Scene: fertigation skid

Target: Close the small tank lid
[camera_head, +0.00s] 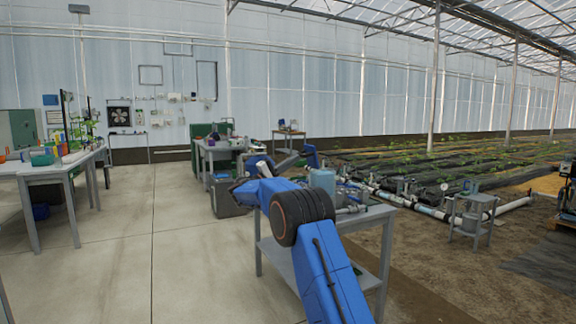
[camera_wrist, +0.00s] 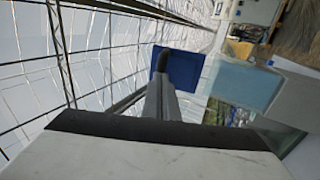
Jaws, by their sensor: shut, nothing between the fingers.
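The small tank (camera_head: 322,181) is a pale blue translucent box on the grey bench in the head view. It also shows at the right of the wrist view (camera_wrist: 243,84). Its lid looks to be the darker blue panel (camera_head: 312,156), raised and tilted open above the tank's rim. The lid also shows in the middle of the wrist view (camera_wrist: 184,70). My gripper (camera_wrist: 163,60) is shut and empty, and its dark tip overlaps the lid in that view. I cannot tell whether they touch. In the head view my gripper (camera_head: 292,160) is beside the lid, on its left.
The grey bench (camera_head: 372,219) carries the tank, with small fittings to its right. White pipes (camera_head: 425,210) and a small grey stand (camera_head: 472,218) lie farther right. A work table (camera_head: 50,170) is at far left. The concrete floor between is clear.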

